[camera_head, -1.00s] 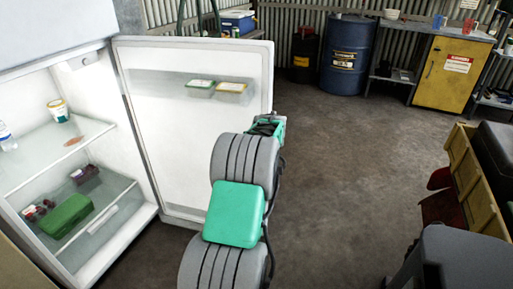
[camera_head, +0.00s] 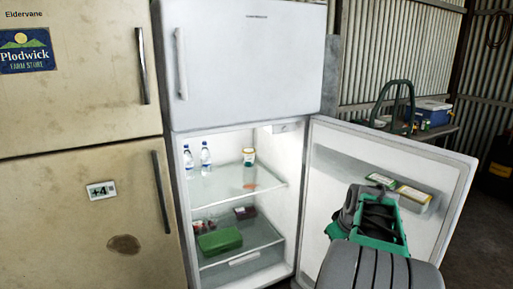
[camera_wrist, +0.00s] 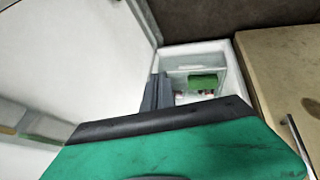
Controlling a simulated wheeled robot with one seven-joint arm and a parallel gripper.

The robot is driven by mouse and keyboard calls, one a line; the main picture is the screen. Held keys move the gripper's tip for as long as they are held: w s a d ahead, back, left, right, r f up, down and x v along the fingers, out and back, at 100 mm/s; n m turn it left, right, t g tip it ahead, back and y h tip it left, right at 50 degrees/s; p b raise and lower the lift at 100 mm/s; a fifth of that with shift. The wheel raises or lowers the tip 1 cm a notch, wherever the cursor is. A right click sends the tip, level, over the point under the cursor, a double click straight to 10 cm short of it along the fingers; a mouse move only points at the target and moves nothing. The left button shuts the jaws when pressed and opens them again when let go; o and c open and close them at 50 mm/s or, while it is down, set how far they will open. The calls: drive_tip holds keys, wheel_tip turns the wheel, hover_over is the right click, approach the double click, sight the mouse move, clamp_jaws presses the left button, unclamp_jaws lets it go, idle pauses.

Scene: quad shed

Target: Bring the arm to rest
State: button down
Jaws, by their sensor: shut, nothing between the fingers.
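My arm (camera_head: 375,272) rises at the lower right of the head view, in front of the open door of the white fridge. Its grey and green wrist end overlaps the door in that view, and I cannot make out the fingertips there. In the wrist view my gripper (camera_wrist: 157,92) shows as dark grey fingers, close together and empty, beyond the green wrist housing. The fridge interior shows behind the fingers.
The white fridge (camera_head: 245,65) stands open, its door (camera_head: 440,165) swung right. Inside are bottles (camera_head: 206,157), a tub (camera_head: 249,156) and a green box (camera_head: 220,240). A closed beige fridge (camera_head: 75,110) adjoins it on the left. A cooler (camera_head: 432,112) stands behind the door.

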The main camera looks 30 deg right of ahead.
drive_tip(key=w+a+r+y+p, duration=0.1)
drive_tip(key=a+r+p, duration=0.15)
drive_tip(key=a, duration=0.95)
drive_tip(key=w+a+r+y+p, duration=0.1)
drive_tip(key=w+a+r+p, duration=0.15)
drive_tip(key=a, duration=0.95)
drive_tip(key=s+a+g+p, duration=0.1)
drive_tip(key=s+a, duration=0.4)
drive_tip(key=a, duration=0.3)
drive_tip(key=s+a+g+y+p, duration=0.1)
drive_tip(key=s+a+p, duration=0.1)
drive_tip(key=s+a, duration=0.2)
drive_tip(key=a+r, duration=0.1)
drive_tip(key=a, duration=0.2)
drive_tip(key=shift+s+a+p, duration=0.3)
drive_tip(key=shift+s+a, duration=0.05)
drive_tip(key=shift+d, duration=0.1)
